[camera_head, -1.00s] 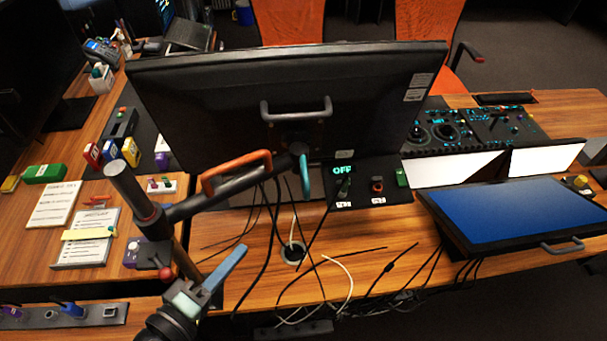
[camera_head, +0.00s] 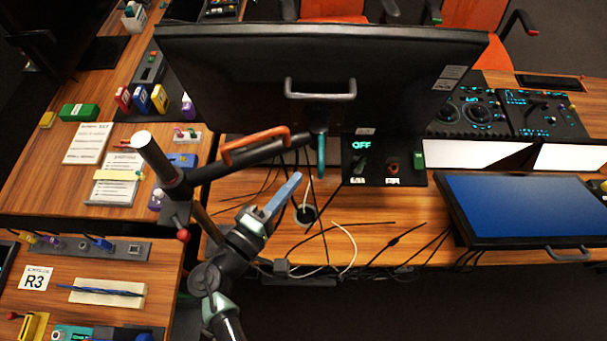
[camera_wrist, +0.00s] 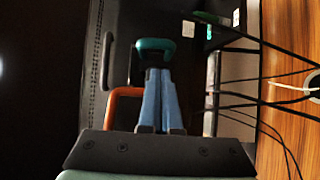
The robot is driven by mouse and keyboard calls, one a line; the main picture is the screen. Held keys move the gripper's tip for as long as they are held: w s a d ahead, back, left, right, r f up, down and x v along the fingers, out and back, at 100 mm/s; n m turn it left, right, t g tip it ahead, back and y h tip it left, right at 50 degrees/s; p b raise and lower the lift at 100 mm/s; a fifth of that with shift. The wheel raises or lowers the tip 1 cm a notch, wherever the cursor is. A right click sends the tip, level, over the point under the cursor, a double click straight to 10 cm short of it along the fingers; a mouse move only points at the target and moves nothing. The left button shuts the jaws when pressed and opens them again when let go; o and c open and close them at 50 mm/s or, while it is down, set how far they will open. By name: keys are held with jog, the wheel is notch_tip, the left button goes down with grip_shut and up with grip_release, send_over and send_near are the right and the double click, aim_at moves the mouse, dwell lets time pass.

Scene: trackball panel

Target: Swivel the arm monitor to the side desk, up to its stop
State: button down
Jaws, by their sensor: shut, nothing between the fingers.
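The arm monitor (camera_head: 340,80) shows its black back in the head view, with a grey handle (camera_head: 320,90) on it. It hangs on a dark jointed arm (camera_head: 205,172) rising from a post (camera_head: 150,145) at the desk corner. An orange handle (camera_head: 255,145) sits on that arm, and a teal handle (camera_head: 321,155) hangs near the monitor's joint. My gripper (camera_head: 297,177) has its blue fingers together, just below and left of the teal handle. In the wrist view the fingers (camera_wrist: 154,75) point at the teal handle (camera_wrist: 155,45); contact is unclear.
The left desk (camera_head: 60,180) bears notes, coloured boxes and a dark screen. A second monitor (camera_head: 530,205) with a blue screen stands right. Cables (camera_head: 350,240) lie on the wood below the arm. A control panel (camera_head: 490,110) and orange chairs are behind.

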jog(key=shift+w+d+p, duration=0.2)
jog(key=shift+d+p, duration=0.15)
jog(key=shift+d, duration=0.85)
jog(key=d+b, duration=0.3)
jog(key=d, duration=0.1)
jog(key=shift+s, duration=0.25)
jog(key=shift+a, duration=0.15)
